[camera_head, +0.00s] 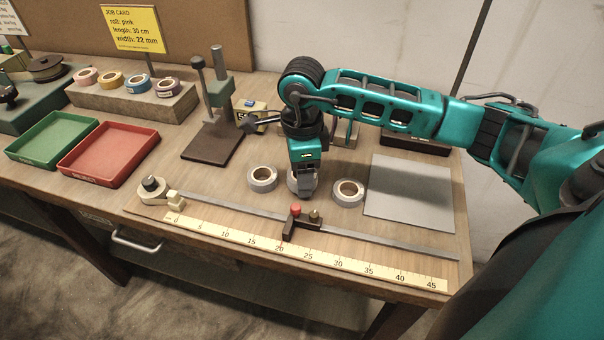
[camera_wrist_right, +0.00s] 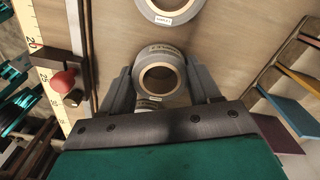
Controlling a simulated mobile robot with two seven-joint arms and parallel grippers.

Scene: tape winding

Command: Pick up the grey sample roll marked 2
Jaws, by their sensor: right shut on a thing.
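Three grey rolls stand in a row on the wooden bench: a left roll (camera_head: 262,179), a middle roll (camera_head: 292,183) and a right roll (camera_head: 348,192). My right gripper (camera_head: 304,193) reaches down over the middle roll and hides most of it. In the right wrist view this roll (camera_wrist_right: 163,54) sits between the fingers of my right gripper (camera_wrist_right: 162,88), which is shut on it. Its printed number is too small to read. Another roll (camera_wrist_right: 150,12) lies beyond it with a white label. My left gripper is not in view.
A ruler strip (camera_head: 290,250) and metal rail with a red-knobbed slider (camera_head: 295,222) run along the front. A grey plate (camera_head: 408,188) lies right of the rolls. Green (camera_head: 50,138) and red (camera_head: 108,155) trays are at left. A dark-based stand (camera_head: 212,143) is behind.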

